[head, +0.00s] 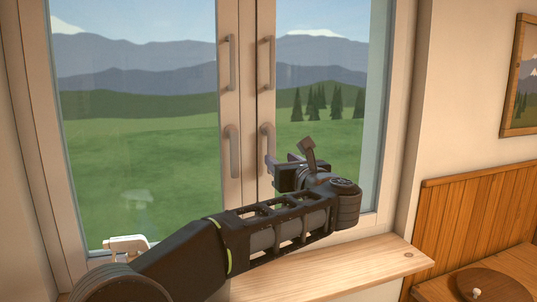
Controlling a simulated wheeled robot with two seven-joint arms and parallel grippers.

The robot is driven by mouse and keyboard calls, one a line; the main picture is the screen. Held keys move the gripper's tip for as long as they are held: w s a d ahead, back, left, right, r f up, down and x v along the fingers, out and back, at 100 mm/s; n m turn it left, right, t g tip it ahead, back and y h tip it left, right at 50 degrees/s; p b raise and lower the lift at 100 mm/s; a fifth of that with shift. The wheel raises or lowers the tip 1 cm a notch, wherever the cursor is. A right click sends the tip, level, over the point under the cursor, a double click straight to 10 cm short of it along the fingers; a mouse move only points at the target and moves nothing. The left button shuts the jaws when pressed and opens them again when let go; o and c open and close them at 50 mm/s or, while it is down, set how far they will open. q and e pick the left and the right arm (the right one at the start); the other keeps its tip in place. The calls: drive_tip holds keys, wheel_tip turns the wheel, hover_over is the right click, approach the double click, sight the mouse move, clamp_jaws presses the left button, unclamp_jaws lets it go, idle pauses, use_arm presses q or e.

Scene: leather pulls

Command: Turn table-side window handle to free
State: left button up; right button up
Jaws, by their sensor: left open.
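The window has two sashes meeting in the middle. The table-side one is the right sash, with a slim grey handle (267,141) low on its stile, standing upright; its lower end is close to my gripper. A similar handle (232,151) is on the left sash. My left gripper (289,157) reaches in from the lower left, in front of the right sash. Its jaws are open and empty, just right of the right handle's lower end. I cannot tell whether a finger touches the handle. My right gripper is not in view.
Upright bar pulls (266,63) sit above both handles. A wooden sill (375,262) runs below the window, with a small white object (126,244) at its left. A wooden table (440,290) with a round brown lidded thing (492,285) is at lower right.

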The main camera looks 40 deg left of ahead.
sight(273, 152)
use_arm(q)
drive_tip(key=p+x, duration=0.1)
drive_tip(key=x, duration=0.2)
drive_tip(key=p+x, duration=0.2)
drive_tip(key=x, duration=0.1)
drive_tip(key=shift+w+a+r, duration=0.15)
drive_tip(key=shift+w, duration=0.35)
drive_tip(key=shift+w+a, duration=0.2)
drive_tip(key=shift+a, duration=0.1)
drive_tip(key=shift+c, duration=0.3)
clamp_jaws()
idle(0.8)
